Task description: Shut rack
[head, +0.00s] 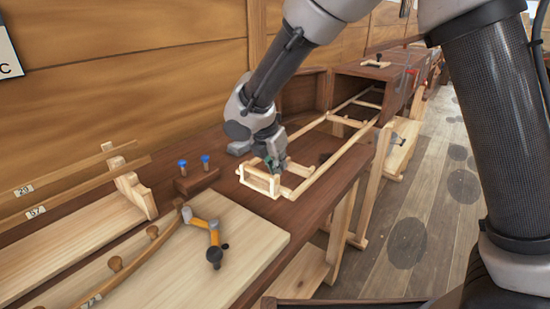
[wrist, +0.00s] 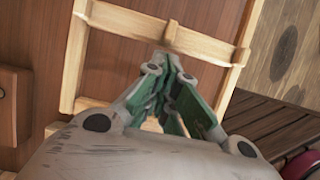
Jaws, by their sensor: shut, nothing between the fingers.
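The rack (head: 337,158) is a pale wooden frame with long rails and cross bars. It lies drawn out along the dark bench top, its far part reaching into an open dark wooden housing (head: 391,78). Its near end is a small box-like frame (head: 258,180). My gripper (head: 276,170) points down at this near end, with its fingers shut and empty. In the wrist view my green-padded fingers (wrist: 170,62) are together close to a cross bar of the rack (wrist: 205,44). I cannot tell whether they touch it. My gripper hides part of the rack.
A pale board (head: 165,262) with an orange and grey jointed tool (head: 208,228) lies at the near left. Numbered strips (head: 75,192) lie left. The plank floor (head: 430,215) at right looks open.

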